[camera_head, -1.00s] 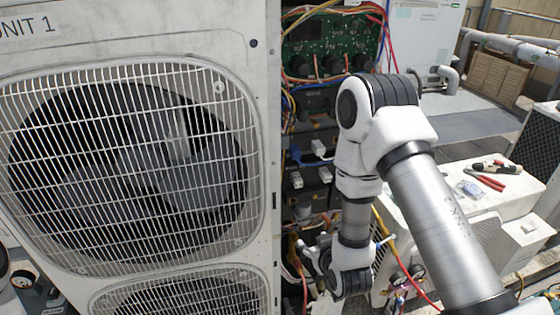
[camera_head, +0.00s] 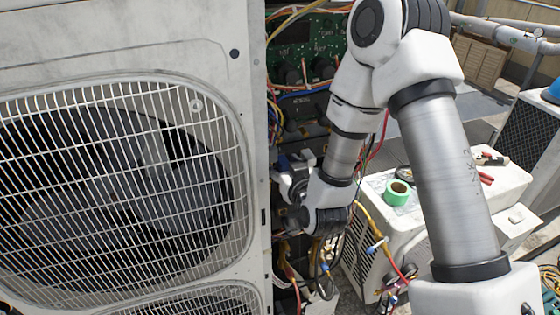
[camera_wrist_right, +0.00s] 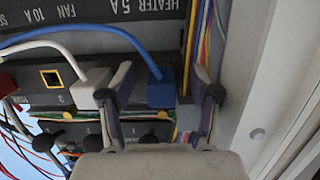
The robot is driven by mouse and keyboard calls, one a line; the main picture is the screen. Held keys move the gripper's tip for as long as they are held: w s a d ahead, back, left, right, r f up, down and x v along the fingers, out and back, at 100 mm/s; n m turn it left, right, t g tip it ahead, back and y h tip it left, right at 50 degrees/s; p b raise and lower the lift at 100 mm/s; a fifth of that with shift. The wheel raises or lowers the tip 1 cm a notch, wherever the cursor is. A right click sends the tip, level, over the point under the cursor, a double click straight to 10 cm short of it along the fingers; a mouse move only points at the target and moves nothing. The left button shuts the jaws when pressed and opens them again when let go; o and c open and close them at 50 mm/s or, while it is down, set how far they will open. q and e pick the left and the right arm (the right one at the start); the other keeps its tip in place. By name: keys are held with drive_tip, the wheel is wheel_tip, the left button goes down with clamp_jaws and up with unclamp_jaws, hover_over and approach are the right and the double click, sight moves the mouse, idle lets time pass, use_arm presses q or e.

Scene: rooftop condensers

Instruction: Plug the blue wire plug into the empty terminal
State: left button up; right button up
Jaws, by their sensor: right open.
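My right gripper (camera_head: 288,174) is inside the open wiring bay, right of the big fan unit. In the right wrist view its two fingers (camera_wrist_right: 164,74) are spread, with the blue plug (camera_wrist_right: 161,90) between them. A blue wire (camera_wrist_right: 85,27) arches from the left to the plug. I cannot tell whether the fingers touch the plug or how deep it sits. Left of it, a white plug (camera_wrist_right: 93,87) with a white wire sits in the row. Further left is an empty terminal (camera_wrist_right: 50,78), a square opening with a yellow rim. My left gripper is out of view.
A black label strip (camera_wrist_right: 65,15) runs above the terminals. Yellow and red wires (camera_wrist_right: 193,45) hang close to the right finger. The fan unit's panel (camera_head: 258,120) edges the bay. Green tape (camera_head: 397,192) lies on a white unit (camera_head: 508,190) at the right.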

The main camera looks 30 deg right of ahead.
drive_tip(key=shift+s+a+r, duration=0.15)
drive_tip(key=shift+s+r, duration=0.15)
drive_tip(key=shift+s, duration=0.05)
drive_tip(key=shift+c, duration=0.3)
clamp_jaws()
